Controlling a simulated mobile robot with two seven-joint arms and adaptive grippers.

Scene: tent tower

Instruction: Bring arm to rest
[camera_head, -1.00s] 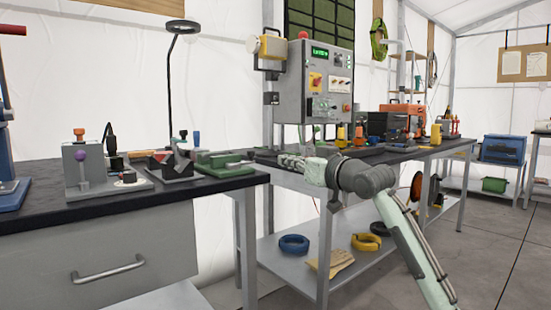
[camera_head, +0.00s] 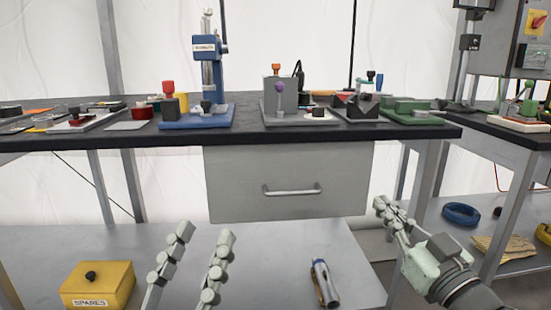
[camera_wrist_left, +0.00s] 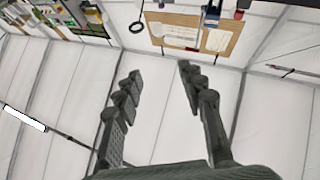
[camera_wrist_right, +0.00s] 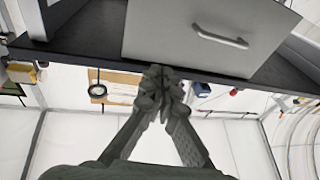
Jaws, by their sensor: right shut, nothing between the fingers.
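My left gripper (camera_head: 203,240) stands at the bottom middle of the head view, in front of the lower shelf, fingers pointing up. Its two fingers are apart and nothing is between them, as the left wrist view (camera_wrist_left: 157,85) also shows. My right gripper (camera_head: 382,205) is at the right of the head view, just right of the drawer and below the table top. In the right wrist view its fingertips (camera_wrist_right: 160,75) meet with nothing held. Part of the right arm is cut off by the frame's lower edge.
The black-topped workbench (camera_head: 160,142) carries a blue press (camera_head: 197,115), a grey block with a purple knob (camera_head: 280,95) and a green vise (camera_head: 410,108). A grey drawer (camera_head: 290,165) hangs below it. The lower shelf (camera_head: 270,260) holds a yellow spares box (camera_head: 98,285) and a flashlight (camera_head: 325,283).

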